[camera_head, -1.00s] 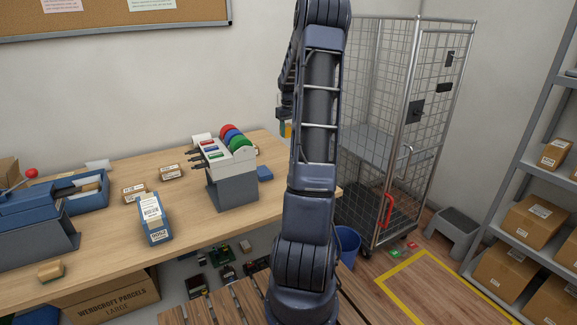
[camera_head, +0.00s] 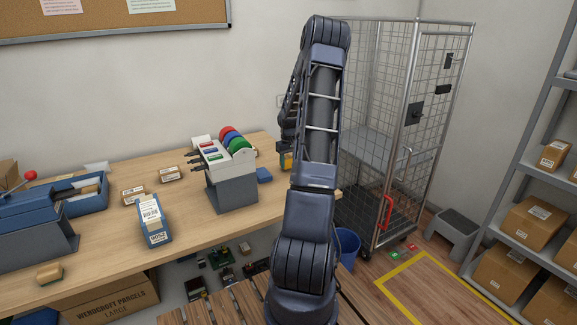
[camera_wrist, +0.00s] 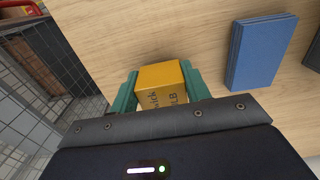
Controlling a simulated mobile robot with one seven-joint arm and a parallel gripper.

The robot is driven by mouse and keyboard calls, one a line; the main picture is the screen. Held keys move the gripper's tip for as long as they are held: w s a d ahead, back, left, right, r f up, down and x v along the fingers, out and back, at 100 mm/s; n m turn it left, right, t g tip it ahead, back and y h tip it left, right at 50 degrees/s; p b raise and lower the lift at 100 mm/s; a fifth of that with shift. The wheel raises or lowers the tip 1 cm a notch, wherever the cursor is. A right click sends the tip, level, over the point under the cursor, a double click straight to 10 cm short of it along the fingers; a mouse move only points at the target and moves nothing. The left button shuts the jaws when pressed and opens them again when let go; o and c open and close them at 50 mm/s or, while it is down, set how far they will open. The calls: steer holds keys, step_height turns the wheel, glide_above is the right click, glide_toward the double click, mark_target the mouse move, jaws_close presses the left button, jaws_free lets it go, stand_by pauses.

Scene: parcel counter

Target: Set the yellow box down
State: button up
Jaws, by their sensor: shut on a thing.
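The yellow box (camera_wrist: 160,82) is between the two green fingers of my gripper (camera_wrist: 160,90) in the wrist view, with dark lettering on its near face. My gripper is shut on it, above or at the wooden counter (camera_wrist: 130,30), near the counter's edge. I cannot tell whether the box touches the counter. In the head view a little of the yellow box (camera_head: 286,162) shows at the counter's right end, left of my arm. My arm hides most of my gripper there.
A blue block (camera_wrist: 261,50) lies right of the box in the wrist view. A tape dispenser with coloured rolls (camera_head: 232,175) stands left of it on the counter. A wire cage trolley (camera_head: 400,120) stands beyond the counter's right end. A blue bin (camera_head: 347,245) is on the floor.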

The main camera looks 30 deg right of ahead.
steer(key=shift+f, duration=0.85)
steer(key=shift+f, duration=0.15)
steer(key=o, duration=1)
